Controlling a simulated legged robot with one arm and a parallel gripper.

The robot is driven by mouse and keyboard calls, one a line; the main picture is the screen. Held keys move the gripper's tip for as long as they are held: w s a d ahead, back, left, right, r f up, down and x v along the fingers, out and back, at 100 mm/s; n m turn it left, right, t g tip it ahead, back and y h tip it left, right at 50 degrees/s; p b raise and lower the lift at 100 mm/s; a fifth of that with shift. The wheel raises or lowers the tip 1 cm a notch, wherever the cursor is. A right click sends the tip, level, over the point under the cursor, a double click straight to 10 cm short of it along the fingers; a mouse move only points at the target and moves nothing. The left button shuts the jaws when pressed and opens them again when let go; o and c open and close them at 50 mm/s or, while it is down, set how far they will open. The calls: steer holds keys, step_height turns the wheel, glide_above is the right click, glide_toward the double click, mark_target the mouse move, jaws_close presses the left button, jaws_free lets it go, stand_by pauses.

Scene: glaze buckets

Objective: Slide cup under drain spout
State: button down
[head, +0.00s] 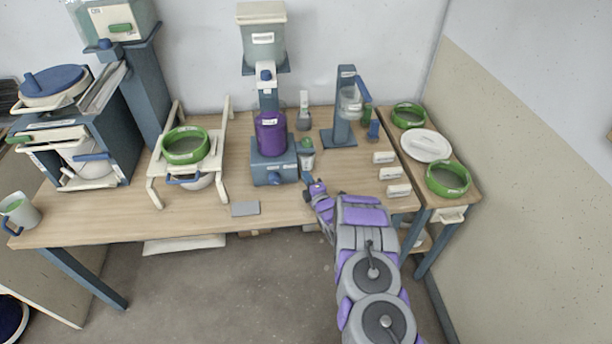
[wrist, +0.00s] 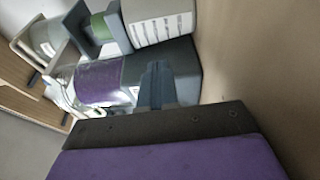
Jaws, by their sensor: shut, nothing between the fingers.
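My gripper (head: 308,181) is at the front of the workbench, just below and right of the blue machine base (head: 273,168). Its fingers (wrist: 156,84) are together and empty in the wrist view. A small clear cup with green in its upper part (head: 307,146) stands against the right side of the base, beyond my gripper and apart from it. A purple vessel (head: 271,138) sits on the base; it also shows in the wrist view (wrist: 105,82). A white-and-green mug with a blue handle (head: 20,213) stands at the far left. I cannot make out the drain spout clearly.
A blue stand (head: 343,115) holds a clear container behind and right. Several small white blocks (head: 390,174) sit on the right of the workbench (head: 110,218). A grey plate (head: 245,208) lies near the front edge. A white rack (head: 221,140) stands left.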

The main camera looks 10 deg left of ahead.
steer(key=p+v, duration=0.1)
steer(key=v, duration=0.2)
steer(key=p+v, duration=0.1)
steer(key=v, duration=0.3)
steer(key=shift+w+d+f, duration=0.15)
steer(key=shift+d, duration=0.3)
steer(key=shift+s+d, duration=0.2)
steer(key=shift+s, duration=0.6)
